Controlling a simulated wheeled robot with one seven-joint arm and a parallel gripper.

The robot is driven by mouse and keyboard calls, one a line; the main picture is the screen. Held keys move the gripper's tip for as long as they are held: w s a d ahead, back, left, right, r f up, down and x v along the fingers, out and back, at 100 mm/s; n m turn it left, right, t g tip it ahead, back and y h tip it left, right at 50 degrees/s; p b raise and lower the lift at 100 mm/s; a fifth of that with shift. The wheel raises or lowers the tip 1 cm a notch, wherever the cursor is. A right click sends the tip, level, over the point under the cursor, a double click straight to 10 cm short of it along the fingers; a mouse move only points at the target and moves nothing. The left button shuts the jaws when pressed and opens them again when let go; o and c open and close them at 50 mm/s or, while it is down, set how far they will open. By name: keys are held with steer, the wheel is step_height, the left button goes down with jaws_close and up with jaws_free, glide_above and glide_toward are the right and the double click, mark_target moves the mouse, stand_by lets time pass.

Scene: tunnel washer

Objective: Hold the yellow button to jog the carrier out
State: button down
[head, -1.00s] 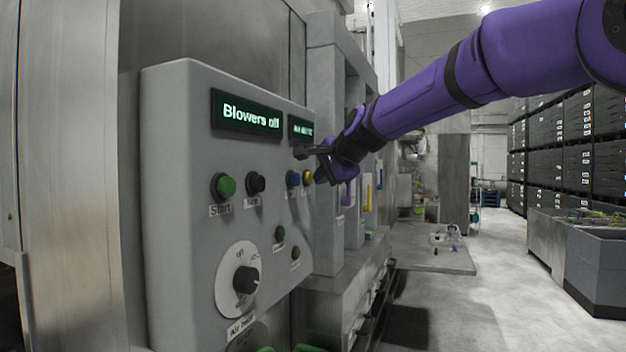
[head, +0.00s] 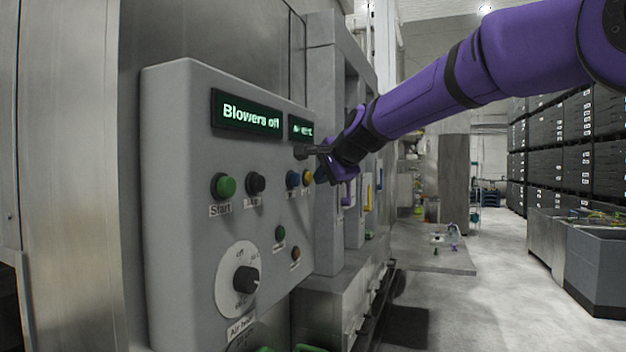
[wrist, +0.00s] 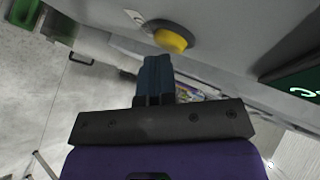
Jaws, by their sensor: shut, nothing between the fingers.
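The yellow button (head: 307,178) is on the grey control panel (head: 180,200), at the right end of the row of buttons. It also shows large in the wrist view (wrist: 171,40), just beyond my fingertips. My gripper (head: 302,152) is shut and empty. In the head view its fingers point left at the panel, above the yellow button and below the small display. In the wrist view the fingertips (wrist: 157,60) point toward the button's lower side. I cannot tell whether they touch it, but a small gap seems to show.
Green (head: 225,187) and black (head: 256,183) buttons and a dial (head: 245,279) are further left and below. The main display (head: 246,116) reads "Blowers off". The floor to the right is open.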

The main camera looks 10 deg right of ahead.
steer(key=shift+s+d, duration=0.1)
stand_by(0.3)
steer(key=shift+s+d, duration=0.4)
steer(key=shift+d, duration=0.2)
steer(key=s+d, duration=0.1)
steer(key=d, duration=0.1)
steer(key=s+d, duration=0.2)
stand_by(0.5)
